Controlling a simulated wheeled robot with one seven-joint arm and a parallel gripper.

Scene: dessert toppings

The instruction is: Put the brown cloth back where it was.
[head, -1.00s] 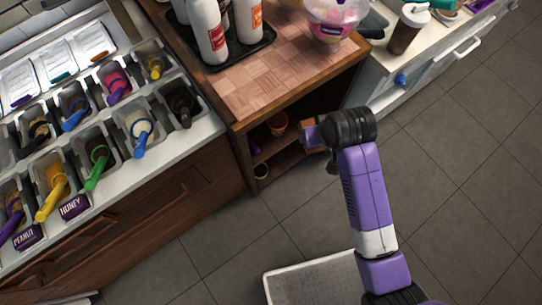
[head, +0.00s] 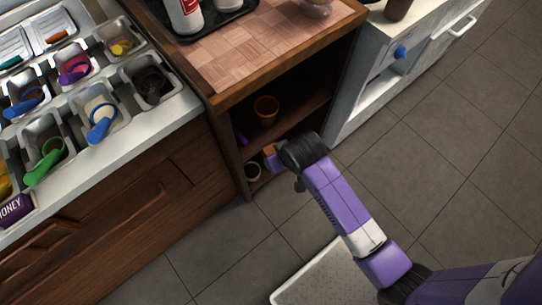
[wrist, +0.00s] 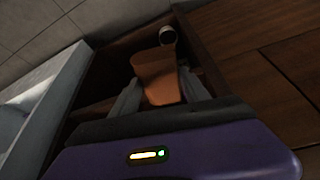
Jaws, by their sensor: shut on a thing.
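The brown cloth (wrist: 157,68) is an orange-brown flat piece between the two grey fingers of my gripper (wrist: 161,80) in the wrist view. My gripper is shut on it. In the head view my gripper (head: 271,157) is at the open front of the wooden cabinet (head: 222,120), by its lower compartment. A small orange-brown patch, likely the cloth, shows there; my wrist hides most of the fingers.
An orange pot (head: 265,109) stands on the cabinet's upper shelf. A pale-rimmed cup (head: 252,171) is in the lower compartment, and one shows just beyond the cloth in the wrist view (wrist: 168,36). A white drawer unit (head: 372,75) stands to the right.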

